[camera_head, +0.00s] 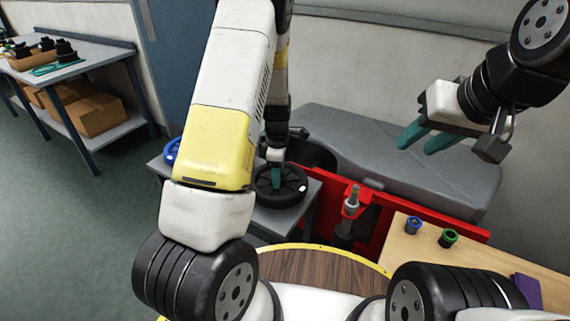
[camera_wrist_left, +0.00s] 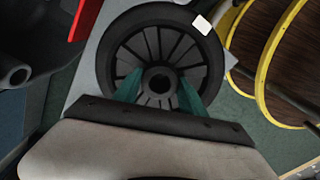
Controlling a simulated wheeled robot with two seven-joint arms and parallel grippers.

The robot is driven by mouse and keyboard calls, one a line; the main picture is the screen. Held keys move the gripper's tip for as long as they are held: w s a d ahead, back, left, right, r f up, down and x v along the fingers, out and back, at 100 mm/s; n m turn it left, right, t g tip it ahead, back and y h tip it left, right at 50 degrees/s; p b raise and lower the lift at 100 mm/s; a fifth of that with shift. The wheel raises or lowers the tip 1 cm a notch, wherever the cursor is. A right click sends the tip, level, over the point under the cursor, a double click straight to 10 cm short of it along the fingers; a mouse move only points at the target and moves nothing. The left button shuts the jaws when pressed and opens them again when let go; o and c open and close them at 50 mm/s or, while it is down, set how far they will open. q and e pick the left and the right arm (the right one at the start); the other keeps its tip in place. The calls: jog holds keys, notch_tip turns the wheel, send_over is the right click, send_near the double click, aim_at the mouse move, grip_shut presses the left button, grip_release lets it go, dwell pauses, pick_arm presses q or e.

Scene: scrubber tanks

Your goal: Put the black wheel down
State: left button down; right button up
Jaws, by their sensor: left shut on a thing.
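The black wheel (camera_head: 268,196) is a spoked disc with a white patch on its rim, lying flat at the grey side table (camera_head: 313,192). It also shows in the left wrist view (camera_wrist_left: 207,75), over a grey top. My left gripper (camera_head: 277,178) points down at the wheel's middle. In the left wrist view my left gripper's (camera_wrist_left: 160,92) teal fingers are on both sides of the hub, shut on it. I cannot tell whether the wheel touches the table top. My right gripper (camera_head: 424,140) is raised at the right, with its teal fingers apart and empty.
A blue round thing (camera_head: 171,151) is on the side table's left end. A red frame (camera_head: 390,223) with an upright metal post (camera_head: 351,202) stands right of the wheel. A wooden top (camera_head: 420,262) holds small blue and green rings. A workbench (camera_head: 85,62) stands far left; floor between is clear.

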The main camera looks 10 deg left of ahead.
pick_arm(q)
jog(key=shift+w+a+f, duration=0.1)
jog(key=shift+w+f, duration=0.1)
jog(key=shift+f, duration=0.4)
jog(key=shift+w+a+f, duration=0.15)
jog(key=shift+f, duration=0.4)
jog(key=shift+w+a+f, duration=0.1)
jog(key=shift+w+f, duration=0.1)
jog(key=shift+f, duration=0.4)
jog(key=shift+f, duration=0.15)
jog(key=c, duration=0.7)
grip_release()
jog(key=shift+o, duration=0.2)
